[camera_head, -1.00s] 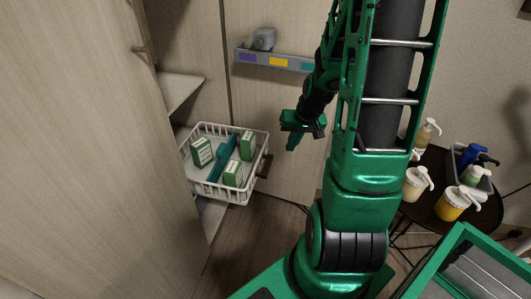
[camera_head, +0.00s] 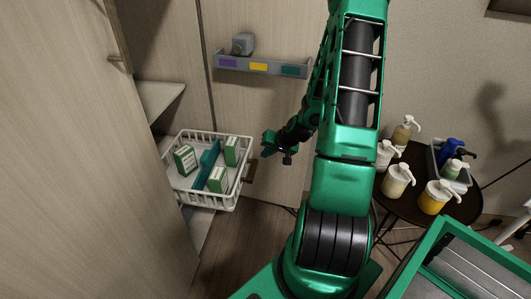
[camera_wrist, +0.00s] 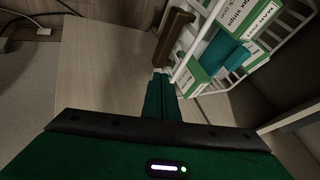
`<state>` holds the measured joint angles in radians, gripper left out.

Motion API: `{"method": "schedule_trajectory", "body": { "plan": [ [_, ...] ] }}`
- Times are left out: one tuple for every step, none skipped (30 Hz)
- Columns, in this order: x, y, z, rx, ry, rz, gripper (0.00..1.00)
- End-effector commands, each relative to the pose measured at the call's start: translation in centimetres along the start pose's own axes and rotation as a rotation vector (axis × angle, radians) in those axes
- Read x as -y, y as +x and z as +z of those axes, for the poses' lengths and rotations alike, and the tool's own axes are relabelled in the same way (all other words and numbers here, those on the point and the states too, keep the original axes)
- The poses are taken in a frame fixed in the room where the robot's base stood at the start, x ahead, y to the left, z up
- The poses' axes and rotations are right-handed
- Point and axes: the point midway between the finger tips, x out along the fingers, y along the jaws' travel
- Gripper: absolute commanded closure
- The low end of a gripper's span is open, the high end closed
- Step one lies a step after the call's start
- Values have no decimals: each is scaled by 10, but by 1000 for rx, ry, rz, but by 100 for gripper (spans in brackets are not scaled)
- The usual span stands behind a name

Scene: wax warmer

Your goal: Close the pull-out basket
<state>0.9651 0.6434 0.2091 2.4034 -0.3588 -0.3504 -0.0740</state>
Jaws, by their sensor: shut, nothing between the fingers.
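The white wire pull-out basket (camera_head: 212,204) sticks out from the open cabinet in the head view. It holds green-and-white boxes (camera_head: 185,159) and a teal divider (camera_head: 207,165). A brown handle (camera_head: 249,173) is on its front. My gripper (camera_head: 266,151) is shut and empty, just right of the basket's front in the head view. In the wrist view, my shut gripper (camera_wrist: 161,76) has its fingertips close to the basket's white wires (camera_wrist: 196,46) and the brown handle (camera_wrist: 173,37). I cannot tell whether they touch.
The tall cabinet door (camera_head: 95,170) stands open at left. A grey wall rack (camera_head: 262,67) hangs behind. A dark round table (camera_head: 409,207) with pump bottles stands at right, and a green-framed cart (camera_head: 447,245) in front. The floor below the basket is clear.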

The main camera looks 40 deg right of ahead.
Motion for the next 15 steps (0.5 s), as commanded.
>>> {"method": "schedule_trajectory", "body": {
  "plan": [
    [1, 9, 1, 3, 0, -2, 100],
    [1, 13, 1, 3, 0, -2, 100],
    [1, 19, 1, 3, 1, -2, 100],
    [0, 24, 1, 3, 1, -1, 100],
    [0, 29, 1, 2, 1, -1, 100],
    [0, 35, 1, 2, 1, -1, 100],
    [0, 40, 1, 3, 1, -1, 100],
    [1, 44, 1, 3, 1, -2, 100],
    [1, 51, 1, 3, 0, -2, 100],
    [1, 55, 1, 3, 0, -2, 100],
    [1, 59, 1, 3, 0, -1, 100],
    [9, 62, 1, 1, -4, -3, 100],
    [13, 63, 0, 1, -3, -3, 100],
    [16, 65, 0, 1, -4, -2, 100],
    [21, 67, 0, 0, -3, -3, 100]
  ]
}}
